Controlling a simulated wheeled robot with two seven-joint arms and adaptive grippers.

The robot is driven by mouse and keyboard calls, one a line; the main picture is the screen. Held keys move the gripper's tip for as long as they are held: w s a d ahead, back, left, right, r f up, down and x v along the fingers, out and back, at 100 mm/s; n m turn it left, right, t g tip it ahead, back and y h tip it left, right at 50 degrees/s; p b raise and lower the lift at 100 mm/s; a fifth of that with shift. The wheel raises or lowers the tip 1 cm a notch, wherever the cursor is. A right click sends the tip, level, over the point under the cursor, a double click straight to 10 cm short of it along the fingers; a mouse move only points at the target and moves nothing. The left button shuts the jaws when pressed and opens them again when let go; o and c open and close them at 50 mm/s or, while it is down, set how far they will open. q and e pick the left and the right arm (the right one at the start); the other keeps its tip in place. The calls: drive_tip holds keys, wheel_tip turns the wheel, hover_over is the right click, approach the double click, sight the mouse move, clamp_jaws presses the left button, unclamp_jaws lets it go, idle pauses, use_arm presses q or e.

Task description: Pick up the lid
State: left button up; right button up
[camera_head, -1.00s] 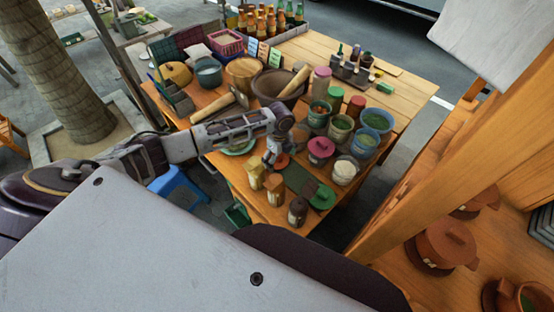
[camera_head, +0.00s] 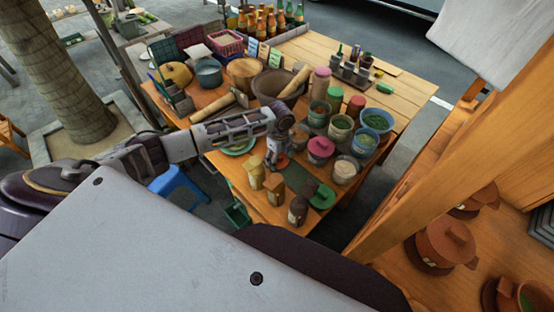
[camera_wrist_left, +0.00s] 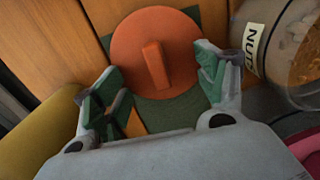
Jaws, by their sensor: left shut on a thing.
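The orange round lid (camera_wrist_left: 152,50) with a raised bar handle lies over a dark green strip (camera_wrist_left: 170,112) on the wooden table. In the head view the lid (camera_head: 282,162) is small and partly hidden by my gripper. In the head view this gripper (camera_head: 275,160) points down at the table. I cannot tell whether the lid is lifted. My right gripper is not in view.
A jar labelled NUTS (camera_wrist_left: 285,45) stands close to the right finger. In the head view, a pink-lidded jar (camera_head: 320,149) and several other jars crowd the right. Small bottles (camera_head: 298,210) stand at the near edge. A stone mortar (camera_head: 276,84) is behind.

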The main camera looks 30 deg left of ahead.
sight(280, 157)
use_arm(q)
drive_tip(key=shift+s+f, duration=0.3)
drive_tip(key=shift+f, duration=0.05)
drive_tip(key=shift+w+r, duration=0.1)
drive_tip(key=shift+r, duration=0.3)
drive_tip(key=c, duration=0.3)
drive_tip(key=shift+r, duration=0.45)
drive_tip(key=c, duration=0.9)
drive_tip(key=r, duration=0.7)
drive_tip(key=shift+w+r, duration=0.15)
drive_tip(key=shift+w, duration=0.05)
clamp_jaws()
drive_tip(key=shift+r, duration=0.65)
drive_tip(key=shift+w+r, duration=0.1)
